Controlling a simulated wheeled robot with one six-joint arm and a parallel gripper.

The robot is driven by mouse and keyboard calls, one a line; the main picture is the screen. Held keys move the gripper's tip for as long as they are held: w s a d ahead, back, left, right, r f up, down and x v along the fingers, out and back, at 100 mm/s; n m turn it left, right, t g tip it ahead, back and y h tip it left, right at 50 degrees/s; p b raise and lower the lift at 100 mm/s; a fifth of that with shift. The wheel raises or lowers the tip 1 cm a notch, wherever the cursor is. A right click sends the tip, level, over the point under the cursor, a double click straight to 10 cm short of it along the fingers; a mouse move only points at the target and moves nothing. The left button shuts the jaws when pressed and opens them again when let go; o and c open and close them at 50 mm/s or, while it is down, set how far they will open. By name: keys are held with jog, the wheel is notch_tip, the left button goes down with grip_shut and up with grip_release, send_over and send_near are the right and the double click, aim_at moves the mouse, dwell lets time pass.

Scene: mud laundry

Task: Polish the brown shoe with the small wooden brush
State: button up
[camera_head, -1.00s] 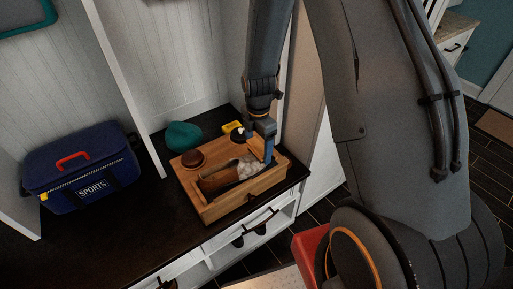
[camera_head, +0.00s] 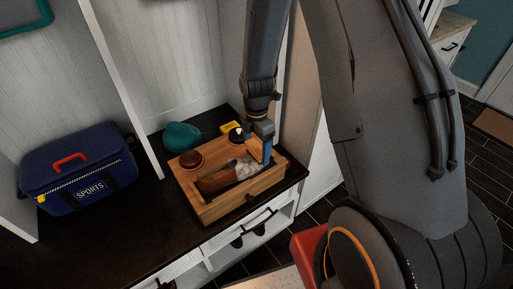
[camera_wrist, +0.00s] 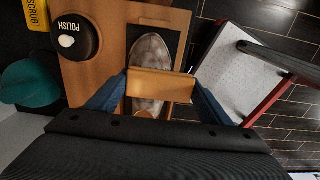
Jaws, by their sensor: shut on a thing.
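The brown shoe (camera_head: 214,182) lies in a recess of a wooden box (camera_head: 235,205) on the dark bench. Its toe part looks pale grey and dusty, and shows in the wrist view (camera_wrist: 150,52). My gripper (camera_head: 256,153) is over the toe end, shut on the small wooden brush (camera_head: 256,147). In the wrist view the brush (camera_wrist: 160,85) lies crosswise over the shoe between my blue fingers. Its bristles are hidden, and I cannot tell whether it touches the shoe.
A black polish tin (camera_wrist: 75,38), a yellow scrub item (camera_wrist: 38,14) and a teal object (camera_head: 182,136) are beside the shoe. A brown round piece (camera_head: 191,159) sits at the box's back left. A blue sports bag (camera_head: 82,170) stands at left. Bare bench lies in front of it.

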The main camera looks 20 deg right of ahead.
aim_at(251, 141)
jog(key=shift+f, duration=0.45)
dwell(0.4)
jog(key=shift+w+a+b, duration=0.25)
jog(key=shift+w+a, duration=0.05)
jog(key=shift+w, duration=0.55)
jog(key=shift+w+a+b, duration=0.2)
jog(key=shift+w+a, duration=0.05)
jog(key=shift+w, duration=0.6)
jog(key=shift+s+d+r+p, duration=0.1)
jog(key=shift+s+d+p, duration=0.2)
jog(key=shift+s, duration=0.2)
jog(key=shift+s+d+p, duration=0.2)
jog(key=shift+s+p, duration=0.15)
jog(key=shift+s, duration=0.2)
jog(key=shift+s+d+r+p, duration=0.1)
jog(key=shift+s+d+p, duration=0.2)
jog(key=shift+s, duration=0.2)
jog(key=shift+f, duration=0.3)
